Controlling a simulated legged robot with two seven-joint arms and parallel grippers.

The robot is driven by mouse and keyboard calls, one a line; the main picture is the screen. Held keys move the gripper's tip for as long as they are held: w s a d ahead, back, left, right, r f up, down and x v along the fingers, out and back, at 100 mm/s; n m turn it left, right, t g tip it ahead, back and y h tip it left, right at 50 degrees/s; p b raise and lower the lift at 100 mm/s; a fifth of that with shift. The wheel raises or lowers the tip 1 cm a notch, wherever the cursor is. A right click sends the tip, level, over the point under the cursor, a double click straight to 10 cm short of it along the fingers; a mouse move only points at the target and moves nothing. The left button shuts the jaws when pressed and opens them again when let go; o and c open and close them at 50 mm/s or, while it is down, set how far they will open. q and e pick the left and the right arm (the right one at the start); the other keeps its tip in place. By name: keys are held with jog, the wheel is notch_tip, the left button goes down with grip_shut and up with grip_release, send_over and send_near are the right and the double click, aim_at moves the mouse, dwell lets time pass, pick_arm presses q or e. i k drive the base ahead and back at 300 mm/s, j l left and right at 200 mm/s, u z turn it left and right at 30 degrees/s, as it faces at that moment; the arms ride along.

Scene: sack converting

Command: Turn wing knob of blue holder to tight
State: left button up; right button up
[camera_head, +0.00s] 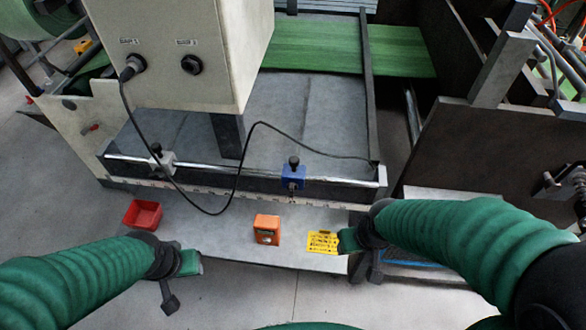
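The blue holder (293,178) is clamped on the metal rail at the front of the machine, right of centre. Its small black wing knob (293,162) stands upright on top; how tight it is cannot be told. My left gripper (184,278) is at the lower left, well away from the holder. My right gripper (352,254) is below and to the right of the blue holder, near a yellow label, and does not touch the holder. Both grippers are seen from above and appear empty; their finger openings are unclear.
A pale grey holder (162,161) with a black knob sits farther left on the rail (230,174). A black cable loops across the rail between both holders. A red bin (142,214), an orange box (267,229) and a yellow label (322,242) lie on the front shelf.

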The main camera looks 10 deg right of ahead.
aim_at(292, 186)
jog(key=l+u, duration=0.2)
jog(key=l, duration=0.25)
jog(key=k+l+u, duration=0.25)
jog(key=l, duration=0.2)
jog(key=l+u, duration=0.2)
jog(key=l, duration=0.25)
